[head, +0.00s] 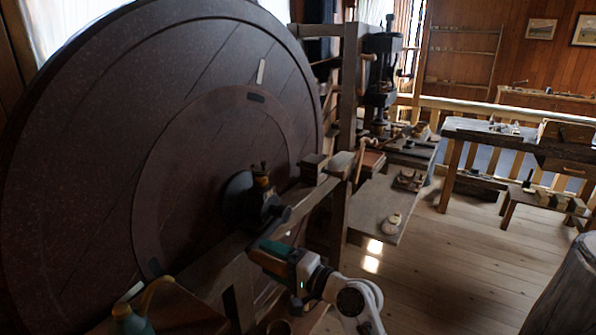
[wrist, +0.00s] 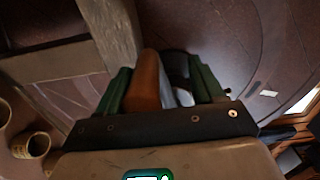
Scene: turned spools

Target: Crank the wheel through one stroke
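The wheel (head: 90,150) is a huge dark red-brown disc filling the left of the head view. It also shows in the wrist view (wrist: 240,35). A black bearing (head: 250,203) covers its hub. My gripper (head: 266,248) is low in front of the wheel, below and right of the hub. In the wrist view my gripper (wrist: 160,72) has its green fingers apart. A brown wooden handle (wrist: 145,82) stands between them, close to the left finger, with a gap to the right one.
A wooden beam (head: 310,200) runs beside the wheel under the bearing. A teal oil can (head: 130,322) with a brass spout stands at the lower left. A workbench (head: 480,128) and a stump (head: 568,290) are at the right. The plank floor (head: 450,250) between is clear.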

